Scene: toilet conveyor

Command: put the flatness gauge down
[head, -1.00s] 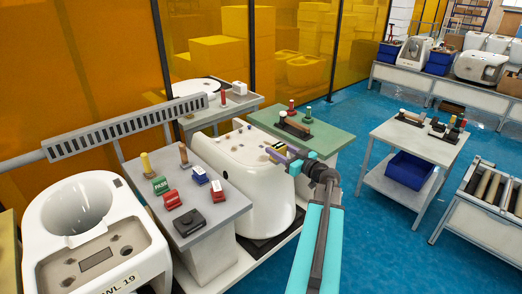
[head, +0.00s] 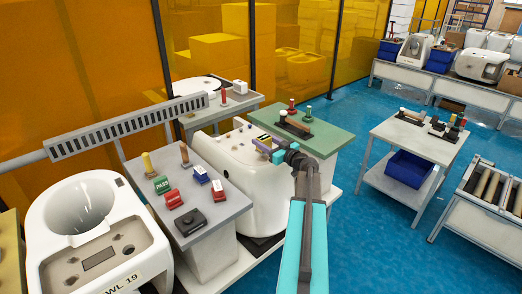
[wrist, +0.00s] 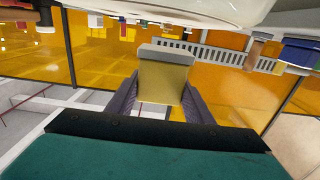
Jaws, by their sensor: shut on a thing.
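The flatness gauge shows in the wrist view as a tan block (wrist: 163,80) with a grey bar at its end. My gripper (wrist: 162,98) is shut on it, one dark finger on each side. In the head view my gripper (head: 272,152) has purplish fingers and is over the right side of the white toilet body (head: 236,185). A small yellow-and-black piece (head: 263,140) shows at the fingertips, and it seems to be the held gauge. I cannot tell its clearance above the toilet body.
A grey table (head: 207,213) on the left carries red, green, blue and black blocks and two upright tools. A green-topped table (head: 325,143) behind my gripper holds a brown-handled tool (head: 296,126) and small posts. A white toilet (head: 85,225) stands at left.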

